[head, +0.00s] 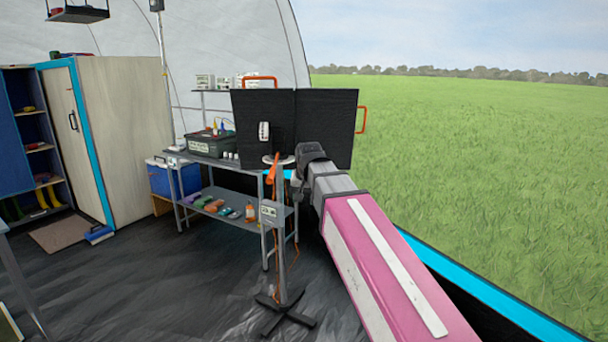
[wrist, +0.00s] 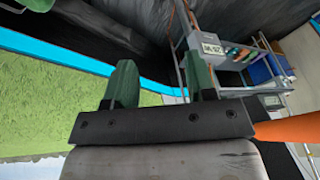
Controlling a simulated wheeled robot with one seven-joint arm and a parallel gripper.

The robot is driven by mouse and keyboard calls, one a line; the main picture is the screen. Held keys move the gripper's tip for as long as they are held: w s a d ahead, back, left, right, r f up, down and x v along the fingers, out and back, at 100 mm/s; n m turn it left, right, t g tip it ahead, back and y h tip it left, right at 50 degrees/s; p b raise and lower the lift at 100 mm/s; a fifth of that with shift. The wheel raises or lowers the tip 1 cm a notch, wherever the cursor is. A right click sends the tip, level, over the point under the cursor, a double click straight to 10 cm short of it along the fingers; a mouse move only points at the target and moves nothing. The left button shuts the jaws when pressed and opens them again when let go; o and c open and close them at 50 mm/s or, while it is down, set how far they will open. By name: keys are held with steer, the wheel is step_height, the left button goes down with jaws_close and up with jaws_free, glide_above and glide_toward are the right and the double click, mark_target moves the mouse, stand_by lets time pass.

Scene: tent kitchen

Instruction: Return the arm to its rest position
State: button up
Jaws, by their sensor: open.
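My arm, pink with a grey end, reaches from the lower right toward the middle in the head view. My gripper is at its far end there, in front of a black panel and beside a stand, and its fingers cannot be made out. In the wrist view my gripper (wrist: 160,85) shows two green fingers wide apart. Nothing is between them. The wrist picture is turned, with the grass on the left and the shelf on the right.
A grey metal shelf table (head: 228,171) holds a dark crate (head: 208,144). A stand (head: 282,230) with an orange cable is close to my gripper. Black panels (head: 325,115) stand behind. A wooden cabinet (head: 128,125) is at left. Dark floor (head: 185,275) is clear at front left.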

steer(key=s+d+f+g, duration=0.1)
steer(key=s+d+f, duration=0.3)
steer(key=f, duration=0.6)
steer(key=s+d+f+g, duration=0.1)
steer(key=s+d+f, duration=0.4)
steer(key=d+f, duration=0.4)
steer(key=s+d+f+g+h, duration=0.1)
steer(key=s+d+f, duration=0.4)
steer(key=f, duration=0.7)
steer(key=shift+s+d+f, duration=0.2)
steer(key=shift+d+f, duration=0.1)
steer(key=shift+d, duration=0.4)
stand_by(0.7)
